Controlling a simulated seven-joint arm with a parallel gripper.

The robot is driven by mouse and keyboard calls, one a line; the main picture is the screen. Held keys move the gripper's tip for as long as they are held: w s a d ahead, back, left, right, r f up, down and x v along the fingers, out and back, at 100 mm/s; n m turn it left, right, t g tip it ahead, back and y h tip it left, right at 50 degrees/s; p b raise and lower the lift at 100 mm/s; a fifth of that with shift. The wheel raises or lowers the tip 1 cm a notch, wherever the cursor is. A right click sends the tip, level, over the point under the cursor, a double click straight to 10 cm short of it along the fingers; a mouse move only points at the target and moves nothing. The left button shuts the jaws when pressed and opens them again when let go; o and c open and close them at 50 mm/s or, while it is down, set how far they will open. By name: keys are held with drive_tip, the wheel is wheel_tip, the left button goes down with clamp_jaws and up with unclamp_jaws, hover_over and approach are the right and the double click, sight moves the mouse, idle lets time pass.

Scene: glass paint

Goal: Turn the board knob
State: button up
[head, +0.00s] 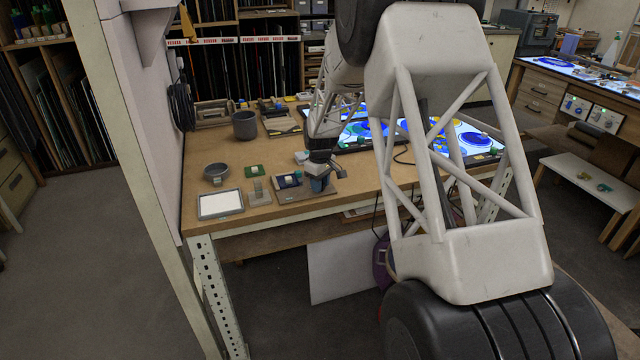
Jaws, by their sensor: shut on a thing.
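My gripper (319,175) points down over a small brown board (322,189) near the front edge of the workbench. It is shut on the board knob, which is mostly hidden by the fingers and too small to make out. How far the knob is turned does not show. A dark blue piece with a light top (287,181) sits at the left part of the board, just left of my gripper.
On the workbench (230,235), left of the board, are a white-topped tray (220,204), a small clear block (258,192), a green piece (254,170) and a grey bowl (217,172). A grey pot (244,125) stands behind. A lit panel (470,141) lies to the right.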

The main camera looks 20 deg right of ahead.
idle(0.4)
drive_tip(key=o, duration=0.9)
drive_tip(key=shift+r, duration=0.1)
drive_tip(key=shift+r, duration=3.8)
